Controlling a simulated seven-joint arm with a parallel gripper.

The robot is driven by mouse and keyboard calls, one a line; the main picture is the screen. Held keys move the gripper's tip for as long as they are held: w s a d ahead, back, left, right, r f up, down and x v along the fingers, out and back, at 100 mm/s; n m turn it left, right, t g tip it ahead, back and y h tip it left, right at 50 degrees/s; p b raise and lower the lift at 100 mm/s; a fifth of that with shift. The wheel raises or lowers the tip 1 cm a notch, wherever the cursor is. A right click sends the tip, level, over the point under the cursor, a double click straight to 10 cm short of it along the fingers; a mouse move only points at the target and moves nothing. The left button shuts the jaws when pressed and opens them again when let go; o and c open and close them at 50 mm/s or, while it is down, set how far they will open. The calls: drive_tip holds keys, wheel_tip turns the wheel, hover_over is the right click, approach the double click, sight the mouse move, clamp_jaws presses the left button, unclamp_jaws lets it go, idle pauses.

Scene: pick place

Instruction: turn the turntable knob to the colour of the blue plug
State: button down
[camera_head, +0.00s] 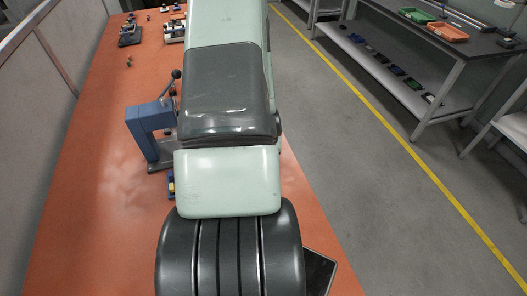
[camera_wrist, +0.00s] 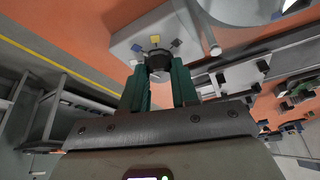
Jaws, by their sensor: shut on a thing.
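In the wrist view, my gripper (camera_wrist: 159,72) has its two green fingers on either side of the dark round turntable knob (camera_wrist: 158,56) and is shut on it. The knob sits on a grey plate (camera_wrist: 122,43). Small coloured marks stand around it: a yellow mark (camera_wrist: 155,39), a blue mark (camera_wrist: 176,43) and a dark mark (camera_wrist: 136,47). I cannot tell which mark the knob points to. In the head view, my arm hides the gripper and the turntable. I cannot clearly make out the blue plug in either view.
A blue press (camera_head: 149,118) with a lever stands left of my arm on the orange table (camera_head: 85,205). A small blue and yellow thing (camera_head: 171,183) shows partly beside my arm. Small items lie at the far end. In the wrist view, a grey post (camera_wrist: 207,30) rises near the knob.

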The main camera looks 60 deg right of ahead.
drive_tip(key=shift+d, duration=0.1)
drive_tip(key=c, duration=0.8)
unclamp_jaws()
drive_tip(key=shift+c, duration=0.2)
drive_tip(key=v, duration=1.1)
drive_tip(key=shift+w+f, duration=0.1)
